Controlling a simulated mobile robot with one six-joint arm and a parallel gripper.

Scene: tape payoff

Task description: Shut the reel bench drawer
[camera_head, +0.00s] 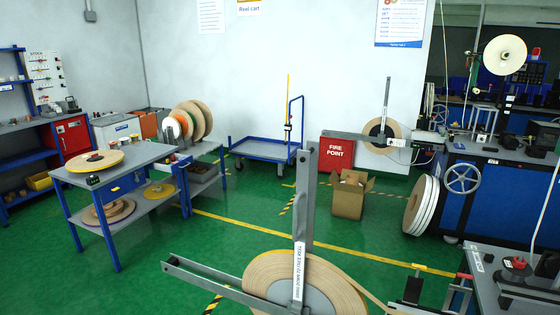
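Several flat reels lie on the lower shelf, one tan (108,211) and one yellow (160,191). My gripper is not in view.
A payoff stand with a grey upright (307,190) and large tape reel (310,285) fills the near middle. Behind are a cardboard box (349,197), a blue trolley (268,147) and upright reels (197,118). Green floor is free between bench and stand.

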